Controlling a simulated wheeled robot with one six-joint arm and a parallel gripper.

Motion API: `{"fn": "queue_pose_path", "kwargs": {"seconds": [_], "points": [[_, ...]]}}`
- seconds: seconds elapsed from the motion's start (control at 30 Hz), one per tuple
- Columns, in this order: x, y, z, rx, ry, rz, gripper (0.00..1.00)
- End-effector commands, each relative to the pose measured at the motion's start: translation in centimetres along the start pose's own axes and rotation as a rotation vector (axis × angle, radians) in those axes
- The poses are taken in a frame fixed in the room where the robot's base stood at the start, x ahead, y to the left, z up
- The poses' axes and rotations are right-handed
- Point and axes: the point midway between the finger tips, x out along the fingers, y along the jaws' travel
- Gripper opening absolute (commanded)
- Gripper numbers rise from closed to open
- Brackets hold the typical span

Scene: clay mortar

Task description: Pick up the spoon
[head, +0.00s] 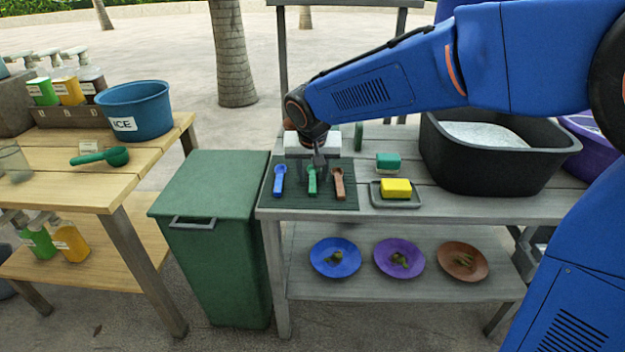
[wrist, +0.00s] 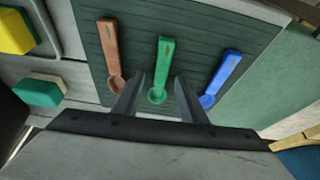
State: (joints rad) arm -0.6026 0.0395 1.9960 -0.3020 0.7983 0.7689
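Three small spoons lie side by side on a dark green ribbed mat (head: 327,203) on the grey table. They are a blue spoon (head: 279,180), a green spoon (head: 312,180) and a brown spoon (head: 338,184). My gripper (wrist: 159,78) is open, pointing down over the mat. In the wrist view, its two fingers appear on either side of the green spoon (wrist: 163,66), near its bowl, with nothing held. The brown spoon (wrist: 109,52) and the blue spoon (wrist: 221,77) lie outside the fingers. I cannot tell the exact height of the fingertips above the mat.
A yellow sponge (head: 396,188) on a tray, a green block (head: 388,162) and a black tub (head: 470,165) stand to the right. A green bin (head: 215,220) is left of the table. A green scoop (head: 112,157) and blue ICE bucket (head: 136,108) are on the wooden table.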

Motion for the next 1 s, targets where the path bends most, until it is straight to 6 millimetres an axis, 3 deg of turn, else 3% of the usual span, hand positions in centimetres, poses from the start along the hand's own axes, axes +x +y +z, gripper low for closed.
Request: {"fn": "queue_pose_path", "kwargs": {"seconds": [0.5,0.67,1.0], "points": [[0.18,-0.01,0.05,0.0,0.0,0.0,0.38],[0.16,-0.01,0.04,0.0,0.0,0.0,0.02],[0.08,-0.02,0.0,0.0,0.001,0.0,0.0]]}}
